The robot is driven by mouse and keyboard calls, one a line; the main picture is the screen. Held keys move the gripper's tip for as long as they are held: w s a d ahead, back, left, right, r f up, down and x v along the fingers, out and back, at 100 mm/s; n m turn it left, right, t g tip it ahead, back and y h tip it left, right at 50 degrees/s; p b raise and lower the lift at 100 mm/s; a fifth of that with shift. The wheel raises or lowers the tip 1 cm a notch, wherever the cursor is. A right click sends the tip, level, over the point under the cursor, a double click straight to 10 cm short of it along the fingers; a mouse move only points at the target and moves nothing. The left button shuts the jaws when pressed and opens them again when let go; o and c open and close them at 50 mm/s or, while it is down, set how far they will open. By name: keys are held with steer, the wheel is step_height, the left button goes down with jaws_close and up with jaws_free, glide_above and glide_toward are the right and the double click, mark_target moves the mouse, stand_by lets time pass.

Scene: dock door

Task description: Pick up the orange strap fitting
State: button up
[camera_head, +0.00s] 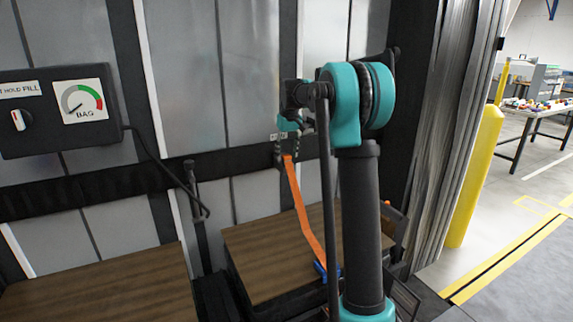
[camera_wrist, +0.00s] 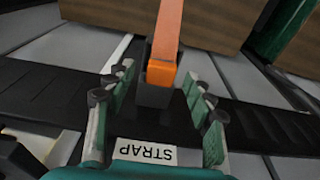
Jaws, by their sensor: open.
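The orange strap (camera_head: 304,215) hangs down at a slant from a dark rail on the grey panelled wall. Its upper end meets a dark block-like fitting (camera_wrist: 154,92), seen in the wrist view with the orange band (camera_wrist: 167,32) running away from it. My gripper (camera_head: 286,137) is at the strap's upper end. In the wrist view my gripper (camera_wrist: 156,76) is open, with one finger on each side of the fitting and visible gaps between. A white label reading STRAP (camera_wrist: 145,152) lies just below the fitting. Contact in depth cannot be judged.
Brown wood-grained boxes (camera_head: 100,285) stand low in front of the wall. A blue piece (camera_head: 321,270) is at the strap's lower end. A black gauge box (camera_head: 55,108) is at left. A yellow post (camera_head: 474,175) and open floor are at right.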

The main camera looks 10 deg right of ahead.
steer(key=shift+w+f, duration=0.1)
steer(key=shift+f, duration=0.85)
jaws_close()
steer(key=shift+r, duration=0.1)
